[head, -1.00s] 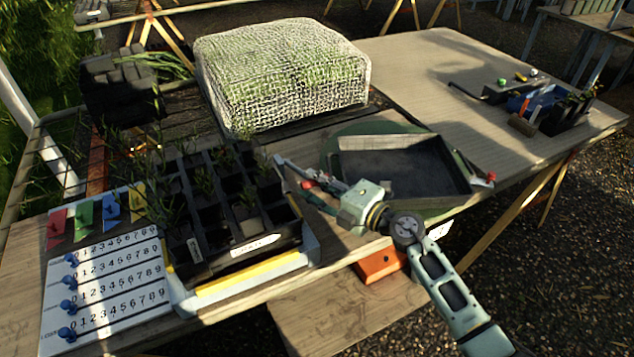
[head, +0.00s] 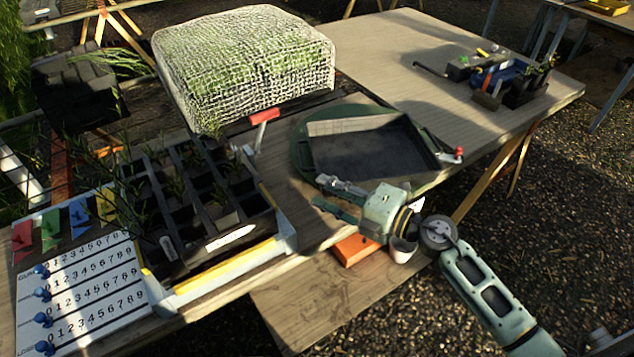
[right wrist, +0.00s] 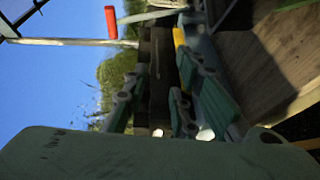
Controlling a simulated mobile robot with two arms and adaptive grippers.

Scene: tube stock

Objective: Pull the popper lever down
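The popper lever (head: 258,132) stands raised at the right end of the dark plug tray (head: 262,207), with its red handle (head: 265,115) on top. The red handle (right wrist: 111,22) also shows in the right wrist view, at the upper left. My right gripper (head: 318,191) is in front of the round tray area, to the right of and nearer than the lever. Its fingers are apart with nothing between them, clear of the handle. My left gripper is not in view.
A black square tray (head: 370,184) lies on a green round base behind my right gripper. A number board (head: 85,295) is at the left. An orange box (head: 355,250) sits below the table edge.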

